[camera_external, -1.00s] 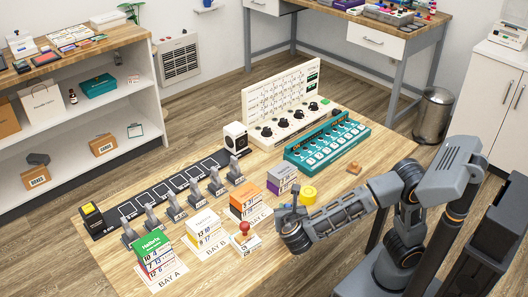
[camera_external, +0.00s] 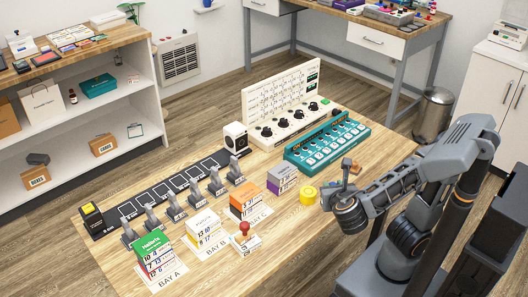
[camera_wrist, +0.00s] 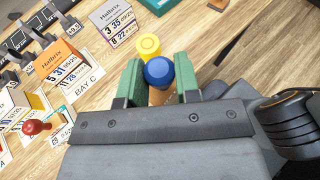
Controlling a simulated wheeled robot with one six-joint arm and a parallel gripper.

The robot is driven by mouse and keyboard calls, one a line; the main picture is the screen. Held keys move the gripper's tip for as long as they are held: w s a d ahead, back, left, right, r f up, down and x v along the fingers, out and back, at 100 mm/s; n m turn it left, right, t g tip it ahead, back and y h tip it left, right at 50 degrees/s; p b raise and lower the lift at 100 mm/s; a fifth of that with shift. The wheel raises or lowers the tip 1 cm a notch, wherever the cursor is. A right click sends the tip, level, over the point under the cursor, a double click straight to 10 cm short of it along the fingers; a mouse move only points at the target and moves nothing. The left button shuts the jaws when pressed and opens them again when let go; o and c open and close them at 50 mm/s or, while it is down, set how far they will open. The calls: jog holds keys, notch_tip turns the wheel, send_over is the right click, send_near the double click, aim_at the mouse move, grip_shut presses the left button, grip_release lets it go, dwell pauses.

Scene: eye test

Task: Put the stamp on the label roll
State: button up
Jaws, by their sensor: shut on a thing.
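In the wrist view my gripper (camera_wrist: 160,84) has its green fingers on either side of a blue-knobbed stamp (camera_wrist: 159,71) with a tan body, and is shut on it. The stamp's lower part is hidden.
A red-knobbed stamp (camera_external: 243,229) stands near the bay cards. A teal panel (camera_external: 327,142) lies behind.

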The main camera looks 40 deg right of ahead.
jog(key=shift+s+d+r, duration=0.25)
jog(key=shift+d+r, duration=0.1)
jog(key=w+d+r+m+g+h+p, duration=0.1)
jog(key=d+r+m+g+h+p, duration=0.2)
jog(key=d, duration=0.4)
jog(key=w+d+m+g+h+p, duration=0.2)
jog(key=d+m+g+p, duration=0.25)
jog(key=d, duration=0.25)
jog(key=s+d+f+m+g+y+p, duration=0.35)
jog(key=s+d+m+g, duration=0.4)
jog(key=m+g, duration=0.4)
jog(key=s+a+m+g+y+p, duration=0.2)
jog(key=a+m+g+y+p, duration=0.25)
jog(key=m+y, duration=0.95)
jog(key=w+a+r+m+t+y, duration=0.5)
jog(key=w+a+m+t+y, duration=0.25)
jog(key=m+t+y, duration=0.4)
jog(key=m+t+h+b, duration=0.2)
send_over(310, 190)
jog(key=shift+f, duration=6.65)
